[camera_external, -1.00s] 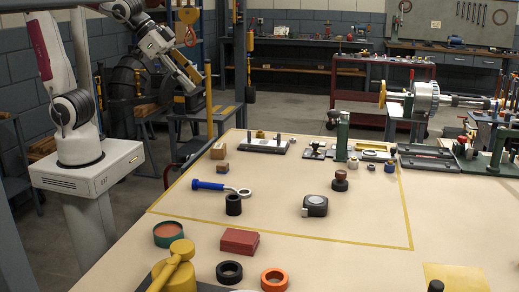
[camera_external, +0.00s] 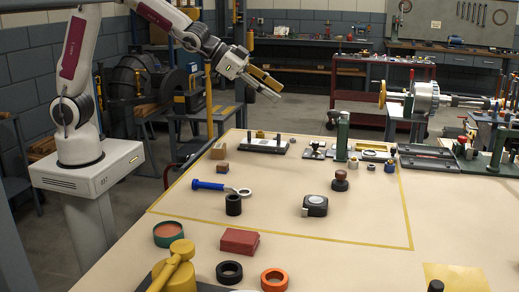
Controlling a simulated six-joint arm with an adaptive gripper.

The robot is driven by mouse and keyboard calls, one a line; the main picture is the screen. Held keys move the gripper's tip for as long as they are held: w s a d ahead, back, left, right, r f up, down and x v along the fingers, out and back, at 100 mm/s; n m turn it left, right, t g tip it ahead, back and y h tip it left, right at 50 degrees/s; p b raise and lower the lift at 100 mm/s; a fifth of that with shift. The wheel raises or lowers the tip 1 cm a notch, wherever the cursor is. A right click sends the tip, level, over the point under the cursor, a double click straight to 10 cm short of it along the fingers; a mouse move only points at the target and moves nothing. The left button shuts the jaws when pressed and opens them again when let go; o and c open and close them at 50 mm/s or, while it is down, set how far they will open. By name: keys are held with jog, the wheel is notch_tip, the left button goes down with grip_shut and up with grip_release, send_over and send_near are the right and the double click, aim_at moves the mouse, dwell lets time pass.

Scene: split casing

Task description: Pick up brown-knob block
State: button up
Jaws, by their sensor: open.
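The brown-knob block (camera_external: 340,182) stands upright on the table, inside the yellow taped outline and right of its middle. It has a rounded reddish-brown knob on a dark base. My gripper (camera_external: 274,88) is open and empty, high above the far left part of the table, well up and to the left of the block. Nothing hides the block.
A tape measure (camera_external: 315,206) lies just left and in front of the block. A green post (camera_external: 342,138) and small knobs (camera_external: 390,166) stand behind it. A blue-handled wrench (camera_external: 218,187) and black cylinder (camera_external: 233,205) lie left. Bare table lies to the block's right.

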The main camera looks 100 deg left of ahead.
jog(key=w+a+f+m+t+h, duration=0.15)
jog(key=w+a+f, duration=0.25)
jog(key=w+f, duration=0.7)
jog(key=t+h, duration=0.2)
jog(key=h, duration=0.2)
send_near(340, 180)
jog(key=shift+w+a+r+m+g+y, duration=0.1)
jog(key=shift+w+r+m+g+y, duration=0.1)
jog(key=shift+w, duration=0.25)
jog(key=shift+w+a+r+m+g+y, duration=0.1)
jog(key=shift+w+m, duration=0.05)
jog(key=shift+w, duration=0.3)
jog(key=shift+w, duration=0.15)
jog(key=shift+x, duration=0.95)
jog(key=shift+w+d, duration=0.1)
jog(key=shift+w, duration=0.1)
jog(key=shift+w, duration=0.1)
